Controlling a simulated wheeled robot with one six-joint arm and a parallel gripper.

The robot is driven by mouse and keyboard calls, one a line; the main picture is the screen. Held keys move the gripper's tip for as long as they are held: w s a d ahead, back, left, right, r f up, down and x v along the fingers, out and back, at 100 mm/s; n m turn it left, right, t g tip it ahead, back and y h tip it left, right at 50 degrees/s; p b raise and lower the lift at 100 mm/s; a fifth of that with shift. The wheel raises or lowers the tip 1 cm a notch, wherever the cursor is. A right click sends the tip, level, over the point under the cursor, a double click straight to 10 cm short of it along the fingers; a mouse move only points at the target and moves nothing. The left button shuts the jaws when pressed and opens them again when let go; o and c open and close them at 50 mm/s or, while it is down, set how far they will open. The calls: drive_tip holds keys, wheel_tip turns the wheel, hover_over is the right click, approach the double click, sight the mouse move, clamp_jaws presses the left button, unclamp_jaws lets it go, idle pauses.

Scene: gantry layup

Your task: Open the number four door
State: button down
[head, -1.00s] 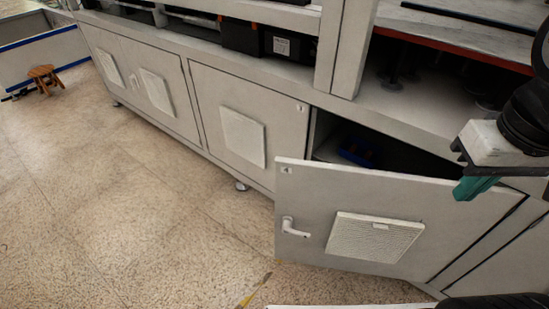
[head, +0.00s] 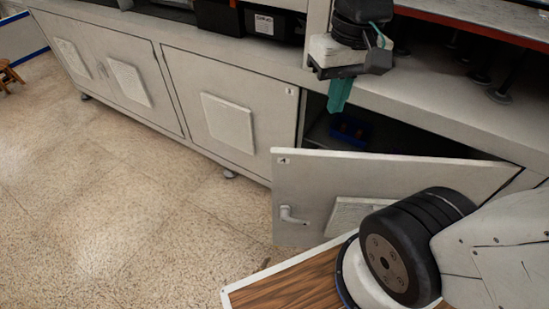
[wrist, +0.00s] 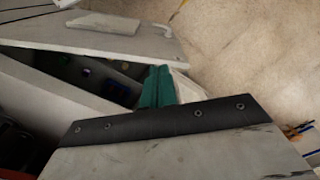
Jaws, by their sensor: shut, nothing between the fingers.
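The number four door (head: 395,172) is a grey panel with a small label, a white handle (head: 292,216) and a square vent panel (head: 345,213). It stands partly open, swung out from the cabinet, with a dark gap behind its upper edge. My gripper (head: 339,95) has green fingers, shut and empty, pointing down in front of the opening near the door's free edge. In the wrist view the green fingers (wrist: 158,88) are together beside the opening, and the door (wrist: 95,32) lies beyond at the top. I cannot tell whether the fingers touch the door.
A blue object (head: 350,130) lies inside the dark compartment. The number three door (head: 232,112) to the left is closed, with more closed doors beyond. My arm and a wood-patterned surface (head: 300,283) cover the lower right.

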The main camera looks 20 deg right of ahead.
drive_tip(key=m+g, duration=0.1)
drive_tip(key=g, duration=0.1)
hover_over(281, 160)
drive_tip(key=s+d, duration=0.2)
drive_tip(key=d, duration=0.2)
wheel_tip(281, 160, down, 4)
drive_tip(key=w+f+m+y, duration=0.1)
drive_tip(key=w+f, duration=0.4)
drive_tip(key=w+d+f+m+g, duration=0.1)
drive_tip(key=w+f, duration=0.3)
drive_tip(key=f, duration=0.3)
drive_tip(key=w+d+f+m+g, duration=0.1)
drive_tip(key=w+f+m, duration=0.1)
drive_tip(key=w+f, duration=0.35)
drive_tip(key=shift+y, duration=0.4)
drive_tip(key=shift+s+a+f, duration=0.7)
drive_tip(key=shift+s+f, duration=0.7)
drive_tip(key=shift+f, duration=0.5)
drive_tip(key=shift+s+a+f, duration=0.65)
drive_tip(key=shift+s+f, duration=0.8)
drive_tip(key=shift+f, duration=0.4)
drive_tip(key=shift+s+a+f, duration=0.7)
drive_tip(key=shift+s+f, duration=0.7)
drive_tip(key=shift+f, duration=0.5)
